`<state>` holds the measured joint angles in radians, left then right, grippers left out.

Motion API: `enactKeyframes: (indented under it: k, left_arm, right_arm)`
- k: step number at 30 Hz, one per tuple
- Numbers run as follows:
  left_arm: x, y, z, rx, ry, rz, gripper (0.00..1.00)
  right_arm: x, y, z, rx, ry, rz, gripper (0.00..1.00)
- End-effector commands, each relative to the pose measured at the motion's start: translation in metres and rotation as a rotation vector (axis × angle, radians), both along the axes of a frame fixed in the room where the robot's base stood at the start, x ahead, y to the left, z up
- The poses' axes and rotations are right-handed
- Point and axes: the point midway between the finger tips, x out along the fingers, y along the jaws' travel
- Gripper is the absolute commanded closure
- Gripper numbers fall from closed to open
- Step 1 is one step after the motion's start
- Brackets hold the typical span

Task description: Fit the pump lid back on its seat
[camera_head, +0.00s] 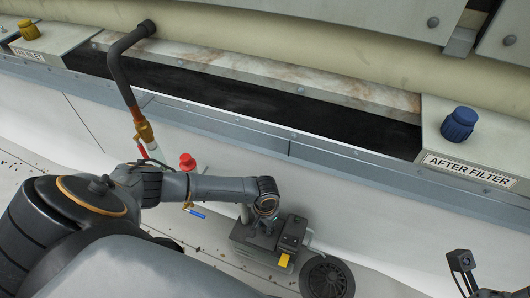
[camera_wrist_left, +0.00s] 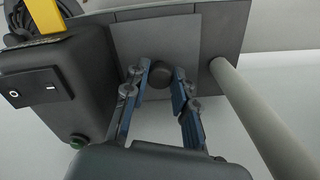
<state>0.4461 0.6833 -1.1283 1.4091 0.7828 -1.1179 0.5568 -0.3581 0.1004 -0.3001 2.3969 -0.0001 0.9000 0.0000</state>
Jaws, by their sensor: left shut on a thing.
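The pump (camera_head: 262,243) is a dark grey box on the light floor, low in the middle of the head view. My left gripper (camera_wrist_left: 160,97) is over it, its blue fingers shut on either side of a round dark knob (camera_wrist_left: 160,74). The knob stands on a flat grey plate, which looks like the pump lid (camera_wrist_left: 150,35). A darker grey plate shows around it; I cannot tell whether the lid touches its seat. In the head view my left wrist hides most of the lid. My right gripper (camera_head: 468,276) shows partly at the lower right edge, away from the pump.
Close beside the lid are a black switch box (camera_wrist_left: 40,90) with a yellow tab (camera_wrist_left: 45,15) and a thick grey pipe (camera_wrist_left: 255,115). A round black grille (camera_head: 327,278) lies right of the pump. A blue-handled valve (camera_head: 196,213) and red cap (camera_head: 187,161) are left.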

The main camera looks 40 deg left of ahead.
Motion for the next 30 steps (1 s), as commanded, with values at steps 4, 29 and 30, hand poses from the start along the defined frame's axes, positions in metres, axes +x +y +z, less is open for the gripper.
enactKeyframes:
  k: [4,29,30]
  left_arm:
    - [0.0000,-0.0001,-0.0021,0.000,0.000,0.000,1.00]
    - [0.0000,0.0004,-0.0016,0.001,0.000,0.000,0.24]
    - [0.0000,0.0004,-0.0006,0.001,0.000,0.001,0.24]
  right_arm:
    - [0.0000,0.0000,-0.0007,0.000,0.000,0.000,1.00]
    - [-0.0013,-0.0009,0.0027,0.003,-0.010,-0.001,1.00]
    - [-0.0004,-0.0007,0.0031,0.001,-0.004,-0.002,1.00]
